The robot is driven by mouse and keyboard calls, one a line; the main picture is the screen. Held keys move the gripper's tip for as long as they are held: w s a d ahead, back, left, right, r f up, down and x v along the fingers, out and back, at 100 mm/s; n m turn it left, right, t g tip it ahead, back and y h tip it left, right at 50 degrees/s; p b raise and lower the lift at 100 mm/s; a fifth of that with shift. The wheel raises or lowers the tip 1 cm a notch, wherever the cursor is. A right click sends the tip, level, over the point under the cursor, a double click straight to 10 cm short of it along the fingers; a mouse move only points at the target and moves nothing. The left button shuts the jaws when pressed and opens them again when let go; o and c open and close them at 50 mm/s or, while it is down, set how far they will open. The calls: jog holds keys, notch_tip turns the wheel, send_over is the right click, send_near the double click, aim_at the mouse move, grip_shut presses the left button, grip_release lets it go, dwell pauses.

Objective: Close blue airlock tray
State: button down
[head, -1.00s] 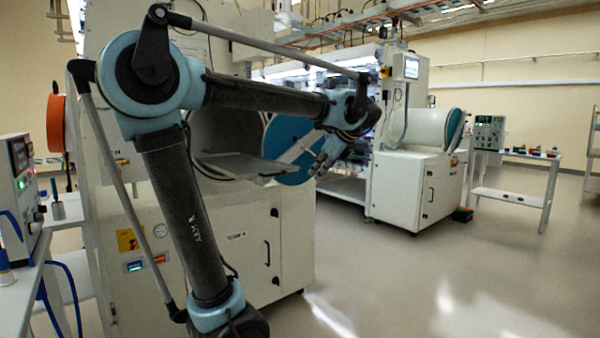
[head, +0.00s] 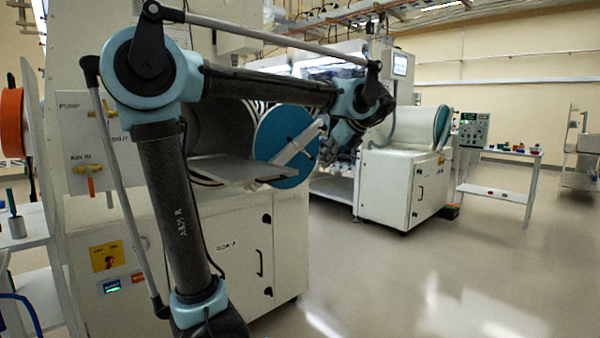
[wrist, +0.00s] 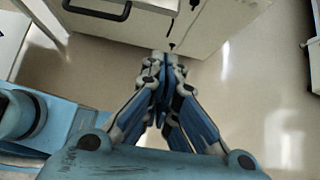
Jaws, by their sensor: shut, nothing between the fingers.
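The airlock tray (head: 222,170) is a flat grey plate sticking out of the open round airlock of the near white cabinet in the head view. The airlock's blue round door (head: 283,128) stands swung open beside it, with a light bar across its face. My gripper (head: 328,152) is just right of the door and the tray's outer end, partly hidden under my wrist. I cannot tell whether it touches the door. In the wrist view my gripper (wrist: 160,62) has its fingers together with nothing between them, over the floor near the cabinet front.
The near cabinet (head: 240,235) has lower doors with dark handles. A second white glovebox (head: 398,190) stands behind on the right. A small table (head: 497,190) with coloured items is farther right. A bench (head: 30,285) is at the left edge. The floor at the right is clear.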

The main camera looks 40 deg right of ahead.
jog(key=w+d+r+x, duration=0.1)
jog(key=w+r+x, duration=0.1)
jog(key=x, duration=1)
jog(key=shift+w+a+f, duration=0.25)
jog(key=shift+a+f, duration=0.05)
jog(key=shift+a, duration=0.15)
